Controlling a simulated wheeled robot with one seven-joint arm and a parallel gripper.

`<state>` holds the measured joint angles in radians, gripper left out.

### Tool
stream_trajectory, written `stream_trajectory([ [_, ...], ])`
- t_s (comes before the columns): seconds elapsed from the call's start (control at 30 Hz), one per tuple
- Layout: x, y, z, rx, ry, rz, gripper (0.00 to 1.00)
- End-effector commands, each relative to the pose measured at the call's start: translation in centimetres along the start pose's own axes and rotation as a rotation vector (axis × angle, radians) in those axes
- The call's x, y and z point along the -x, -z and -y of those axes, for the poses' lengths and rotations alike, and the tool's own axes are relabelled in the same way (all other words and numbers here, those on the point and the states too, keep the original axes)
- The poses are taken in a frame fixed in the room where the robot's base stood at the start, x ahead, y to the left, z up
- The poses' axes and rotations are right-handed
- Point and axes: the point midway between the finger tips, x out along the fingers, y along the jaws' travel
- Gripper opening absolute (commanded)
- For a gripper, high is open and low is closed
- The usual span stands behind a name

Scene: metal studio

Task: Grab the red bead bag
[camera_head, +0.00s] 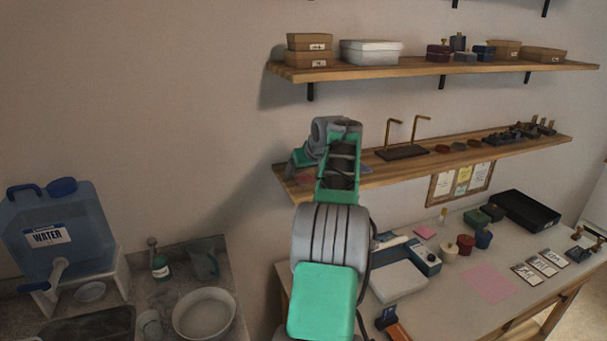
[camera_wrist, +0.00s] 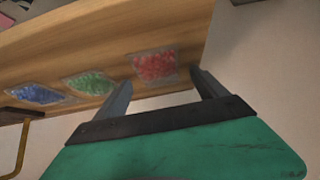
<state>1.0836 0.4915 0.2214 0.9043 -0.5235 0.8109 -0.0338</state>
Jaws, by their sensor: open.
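The red bead bag (camera_wrist: 154,67) lies flat on a wooden shelf (camera_wrist: 110,48) in the wrist view, near the shelf's end. My gripper (camera_wrist: 163,88) is open and empty. Its two fingers point toward the red bag, one on either side of it in the picture, and the bag appears just beyond the fingertips. I cannot tell the exact height gap. In the head view my arm covers most of the left end of the middle shelf (camera_head: 470,155); a reddish patch (camera_head: 304,178) shows there beside the arm.
A green bead bag (camera_wrist: 90,83) and a blue bead bag (camera_wrist: 38,94) lie in a row beside the red one. A brass hook stand (camera_head: 402,152) stands farther along. An upper shelf (camera_head: 440,70) with boxes hangs above; a cluttered table (camera_head: 450,300) is below.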

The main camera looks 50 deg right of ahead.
Motion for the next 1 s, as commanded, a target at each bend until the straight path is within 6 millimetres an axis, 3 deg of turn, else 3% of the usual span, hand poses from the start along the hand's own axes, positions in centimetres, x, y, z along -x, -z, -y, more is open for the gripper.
stream_trajectory([
  [0.2, -0.21, 0.00, -0.03, 0.000, -0.001, -0.001, 0.82],
  [1.0, -0.15, 0.02, 0.00, 0.000, -0.001, -0.001, 0.17],
])
